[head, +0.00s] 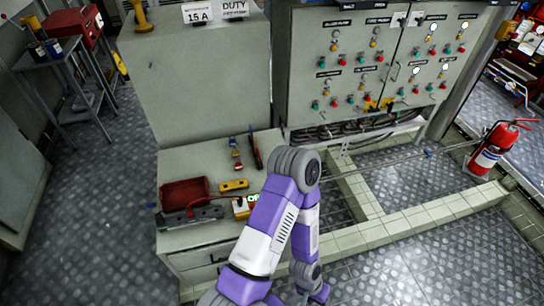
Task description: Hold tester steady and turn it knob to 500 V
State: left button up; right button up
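A small yellow and white device with a lit green display (243,206) lies on the grey cabinet's worktop and looks like the tester. My purple and white arm covers its right side. Its knob and any setting cannot be made out. My arm rises from the bottom centre, bends beside the worktop and comes back down. Neither of my grippers can be made out, so I cannot tell whether one touches the tester.
The worktop (215,153) also holds a red tray (183,192), a yellow item (234,185), a long grey tool (190,218) and hand tools (236,153). Behind stands a control panel (340,60) with several lamps. A fire extinguisher (490,153) stands at the right.

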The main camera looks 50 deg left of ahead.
aim_at(240, 202)
jog(key=i, duration=4.25)
jog(key=u, duration=4.7)
jog(key=i, duration=1.7)
